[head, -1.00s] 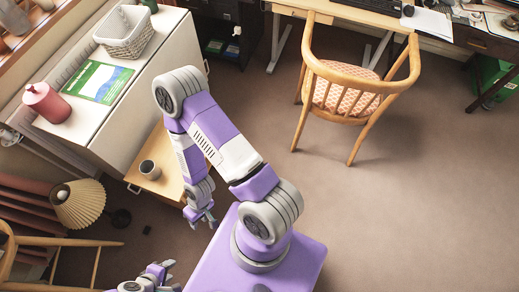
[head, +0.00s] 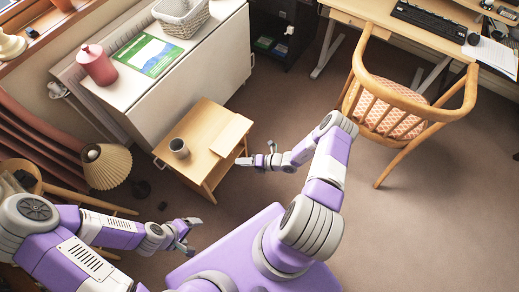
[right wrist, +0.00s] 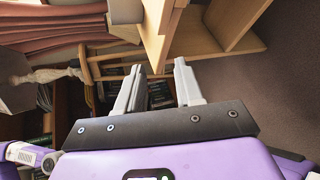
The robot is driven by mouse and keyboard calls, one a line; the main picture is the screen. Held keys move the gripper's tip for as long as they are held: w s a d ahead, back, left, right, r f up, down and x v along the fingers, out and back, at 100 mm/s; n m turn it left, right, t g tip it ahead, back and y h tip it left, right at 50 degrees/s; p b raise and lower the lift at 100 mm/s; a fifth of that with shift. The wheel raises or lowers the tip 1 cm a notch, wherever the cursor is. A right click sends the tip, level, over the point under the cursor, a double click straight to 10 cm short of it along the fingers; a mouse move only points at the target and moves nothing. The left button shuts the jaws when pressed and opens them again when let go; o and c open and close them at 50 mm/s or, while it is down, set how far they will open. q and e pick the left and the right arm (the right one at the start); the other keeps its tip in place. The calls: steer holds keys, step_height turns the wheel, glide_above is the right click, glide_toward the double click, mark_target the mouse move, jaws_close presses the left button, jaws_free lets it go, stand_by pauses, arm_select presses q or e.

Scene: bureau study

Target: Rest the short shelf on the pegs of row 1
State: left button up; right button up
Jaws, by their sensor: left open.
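A pale wooden board that looks like the short shelf (head: 224,133) lies flat on top of a small wooden cabinet (head: 188,112). My right gripper (head: 246,160) is just right of the cabinet's front, apart from the board. In the right wrist view my right gripper (right wrist: 160,75) has its two fingers apart with nothing between them, below the cabinet's wooden panels (right wrist: 210,30). My left gripper (head: 188,235) is open and empty, low in front of the cabinet. The pegs and row 1 cannot be made out.
A grey mug (head: 179,148) stands on the cabinet beside the board. A lamp (head: 107,167) stands left. A chair (head: 400,110) stands right; floor between is clear.

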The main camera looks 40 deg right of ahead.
mark_target(240, 140)
steer(key=w+d+f+m+t+h, duration=0.15)
steer(key=d+m+t+h, duration=0.25)
steer(key=d+m, duration=0.45)
steer(key=shift+n, duration=0.65)
steer(key=b+x, duration=0.1)
steer(key=x, duration=0.2)
steer(key=b+x, duration=0.2)
steer(key=x, duration=0.1)
steer(key=d+b+x, duration=0.1)
steer(key=x, duration=0.2)
steer(key=shift+w+r, duration=0.25)
steer(key=shift+w, duration=0.25)
steer(key=shift+b+x, duration=0.6)
steer(key=shift+x, duration=0.2)
steer(key=shift+w+r, duration=0.1)
jaws_close()
